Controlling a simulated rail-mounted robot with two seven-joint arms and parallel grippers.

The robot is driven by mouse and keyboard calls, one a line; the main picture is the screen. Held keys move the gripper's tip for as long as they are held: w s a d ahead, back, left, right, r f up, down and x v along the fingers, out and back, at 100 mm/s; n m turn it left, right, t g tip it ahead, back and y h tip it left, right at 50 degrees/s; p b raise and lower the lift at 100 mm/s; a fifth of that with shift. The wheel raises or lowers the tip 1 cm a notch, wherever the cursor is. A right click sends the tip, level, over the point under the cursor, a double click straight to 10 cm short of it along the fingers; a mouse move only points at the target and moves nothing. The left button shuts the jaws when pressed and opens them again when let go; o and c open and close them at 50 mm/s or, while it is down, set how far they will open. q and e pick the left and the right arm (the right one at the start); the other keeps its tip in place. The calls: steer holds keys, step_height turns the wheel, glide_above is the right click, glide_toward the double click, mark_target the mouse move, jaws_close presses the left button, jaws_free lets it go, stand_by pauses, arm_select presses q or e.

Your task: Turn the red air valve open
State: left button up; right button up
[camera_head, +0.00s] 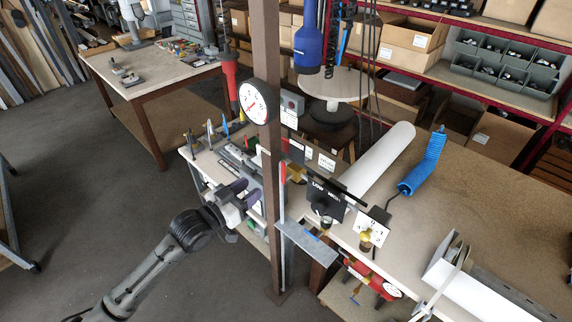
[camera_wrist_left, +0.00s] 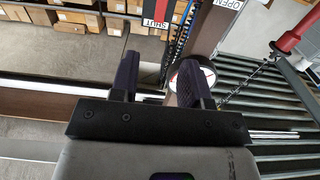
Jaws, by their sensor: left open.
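A slim red handle (camera_head: 283,172), which looks like the air valve's lever, stands upright beside the brown post in the head view. My left gripper (camera_head: 243,192) is open and empty, left of the post and apart from the handle. The valve body is not clear. My right gripper is not in view.
The brown post (camera_head: 266,50) carries a round gauge (camera_head: 255,101). A red hanging tool (camera_head: 230,82) is left of it. A cluttered bench (camera_head: 197,152) lies behind my left gripper. A black sign (camera_head: 324,199) and a large workbench (camera_head: 480,195) are right. Floor is clear at lower left.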

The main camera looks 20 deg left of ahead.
mark_target(282, 165)
arm_select(q)
steer(key=p+x, duration=0.1)
steer(key=x, duration=1.2)
steer(key=shift+d+p, duration=0.1)
steer(key=shift+p, duration=0.3)
steer(key=shift+c, duration=0.3)
jaws_close()
